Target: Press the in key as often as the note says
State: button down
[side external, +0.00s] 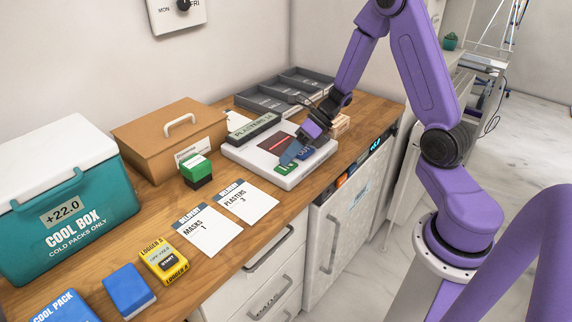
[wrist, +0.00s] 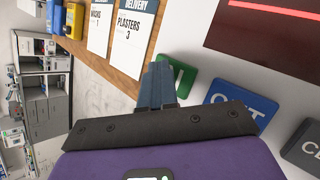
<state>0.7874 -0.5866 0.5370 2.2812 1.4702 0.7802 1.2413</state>
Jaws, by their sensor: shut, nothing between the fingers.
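The white keypad unit (side external: 262,160) stands on the wooden counter with a dark display and a plate reading PLASTERS. Its green IN key (side external: 285,169) is at the front left, beside the blue OUT key (side external: 307,152). My gripper (side external: 288,158) is shut and empty, its tips pointing down at the IN key. In the wrist view the shut fingers (wrist: 158,72) partly cover the green IN key (wrist: 182,80); I cannot tell whether they touch it. The delivery note (side external: 246,201) reads PLASTERS 3. A second note (side external: 208,230) reads MASKS 1.
A grey key (wrist: 303,148) is beyond OUT (wrist: 236,98). A green-and-black stamp-like block (side external: 196,170), a brown box (side external: 170,138), a teal cool box (side external: 75,215) and a yellow logger (side external: 164,261) stand left. Grey trays (side external: 268,100) are behind the unit.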

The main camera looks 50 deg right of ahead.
jog(key=shift+r, duration=0.95)
jog(key=shift+r, duration=2.5)
jog(key=shift+r, duration=0.1)
dwell(0.6)
jog(key=shift+r, duration=1.8)
jog(key=shift+f, duration=0.1)
